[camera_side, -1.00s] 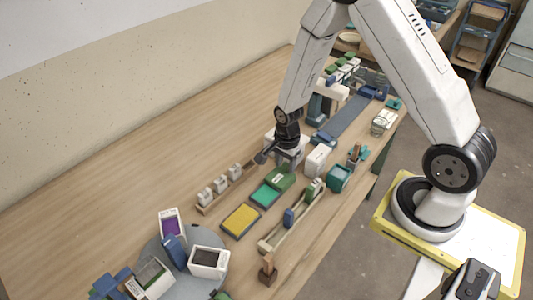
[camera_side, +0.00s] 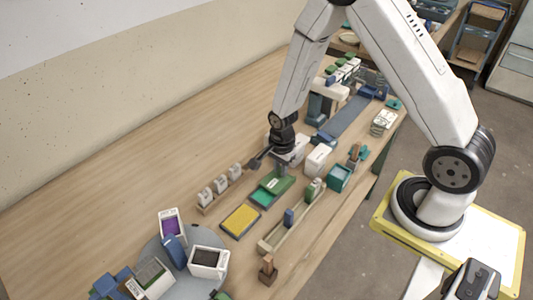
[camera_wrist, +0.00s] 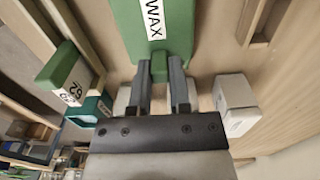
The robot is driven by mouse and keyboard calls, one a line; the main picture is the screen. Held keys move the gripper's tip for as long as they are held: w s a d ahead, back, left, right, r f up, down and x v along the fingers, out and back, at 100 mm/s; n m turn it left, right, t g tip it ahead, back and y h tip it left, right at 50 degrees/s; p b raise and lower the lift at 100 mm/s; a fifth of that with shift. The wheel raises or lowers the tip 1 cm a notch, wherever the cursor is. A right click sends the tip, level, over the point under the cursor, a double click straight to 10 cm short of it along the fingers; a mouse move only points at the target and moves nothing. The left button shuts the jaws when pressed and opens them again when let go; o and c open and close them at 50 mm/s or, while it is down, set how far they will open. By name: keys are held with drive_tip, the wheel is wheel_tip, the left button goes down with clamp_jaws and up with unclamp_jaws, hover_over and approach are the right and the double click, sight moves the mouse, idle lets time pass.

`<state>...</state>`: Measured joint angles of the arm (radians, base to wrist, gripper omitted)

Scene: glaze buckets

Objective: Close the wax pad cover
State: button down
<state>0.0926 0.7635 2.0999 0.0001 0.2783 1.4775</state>
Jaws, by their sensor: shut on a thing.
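The green wax pad cover (camera_side: 277,183), labelled WAX, lies over the far part of the teal pad (camera_side: 262,198); the pad's near part is bare. In the wrist view the cover (camera_wrist: 178,42) fills the top middle, with a small green tab (camera_wrist: 159,68) toward me. My gripper (camera_side: 284,168) is at the cover's far end. Its two fingers (camera_wrist: 160,88) are shut on the tab in the wrist view. I cannot tell whether the cover touches the pad.
A yellow pad (camera_side: 240,221) lies just nearer than the teal pad. A rack of white blocks (camera_side: 220,184) stands to the left, and a long wooden tray (camera_side: 287,228) to the right. A white box (camera_side: 318,158) and teal bin (camera_side: 339,178) stand right of my gripper.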

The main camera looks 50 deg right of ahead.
sight(271, 185)
drive_tip(key=shift+a, duration=2.2)
drive_tip(key=c, duration=0.6)
unclamp_jaws()
drive_tip(key=shift+c, duration=0.2)
wheel_tip(271, 185, up, 7)
drive_tip(key=shift+r, duration=0.1)
